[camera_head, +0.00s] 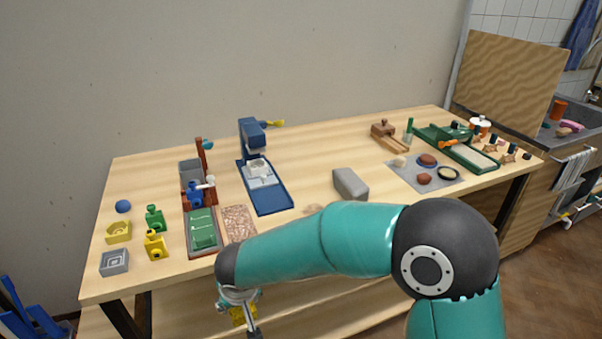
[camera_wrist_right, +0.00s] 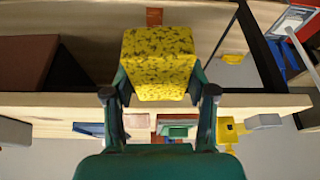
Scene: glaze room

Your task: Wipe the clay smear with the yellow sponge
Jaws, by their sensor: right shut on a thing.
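My right gripper (camera_wrist_right: 158,82) is shut on the yellow sponge (camera_wrist_right: 160,55), which is speckled with dark marks and sits squarely between the fingers. In the head view, the right gripper (camera_head: 238,300) hangs below the table's front edge, and a little of the sponge (camera_head: 239,316) shows under it. A reddish-brown patch (camera_wrist_right: 154,17) lies on the wood beyond the sponge in the wrist view; it looks like the clay smear, apart from the sponge as far as I can tell. I do not see that patch in the head view. My left gripper is not in view.
The wooden table (camera_head: 310,170) stands above and close to my right gripper. A lower wooden shelf (camera_head: 325,300) lies beneath it. A brown box (camera_wrist_right: 28,60) is at left in the wrist view. A grey block (camera_head: 350,184) and a speckled tile (camera_head: 238,222) are on the tabletop.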

